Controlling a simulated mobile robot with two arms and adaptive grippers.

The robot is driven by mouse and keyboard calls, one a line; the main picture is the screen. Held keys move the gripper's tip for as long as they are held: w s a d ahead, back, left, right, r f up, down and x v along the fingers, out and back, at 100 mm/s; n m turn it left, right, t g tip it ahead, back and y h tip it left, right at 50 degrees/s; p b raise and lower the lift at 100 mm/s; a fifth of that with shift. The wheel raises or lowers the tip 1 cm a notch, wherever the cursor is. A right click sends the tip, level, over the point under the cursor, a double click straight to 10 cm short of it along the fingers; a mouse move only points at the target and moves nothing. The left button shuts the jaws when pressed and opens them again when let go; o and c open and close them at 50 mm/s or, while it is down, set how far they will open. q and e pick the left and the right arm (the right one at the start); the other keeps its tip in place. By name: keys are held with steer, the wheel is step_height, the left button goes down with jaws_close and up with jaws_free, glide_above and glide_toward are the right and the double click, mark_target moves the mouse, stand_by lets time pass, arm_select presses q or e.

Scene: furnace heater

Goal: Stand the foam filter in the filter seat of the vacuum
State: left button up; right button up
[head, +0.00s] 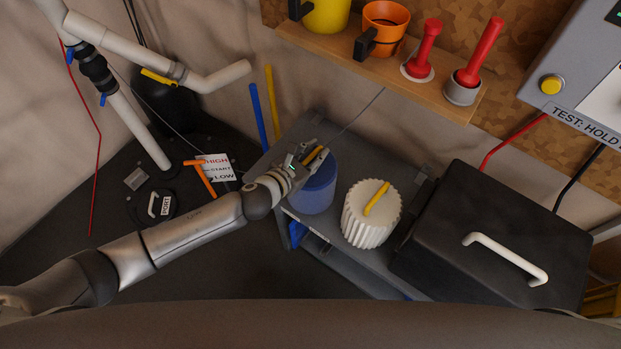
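A blue cylinder (315,190), which looks like the foam filter, stands upright on a grey bench. A yellow bar handle (313,155) crosses its top. My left gripper (312,154) is at that handle, with a finger on either side of it. I cannot tell whether the fingers press on the bar or are apart from it. The gripper hides part of the handle and top. My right gripper is not in view. I cannot make out the vacuum or its filter seat with certainty.
A white pleated filter (370,222) with a yellow handle stands just right of the blue cylinder. A black box (490,240) with a white handle is farther right. A wooden shelf (385,70) with cups and red plungers hangs above. White pipes (135,45) are upper left.

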arm_select(q)
jaws_close()
steer(key=shift+w+r, duration=0.1)
stand_by(0.4)
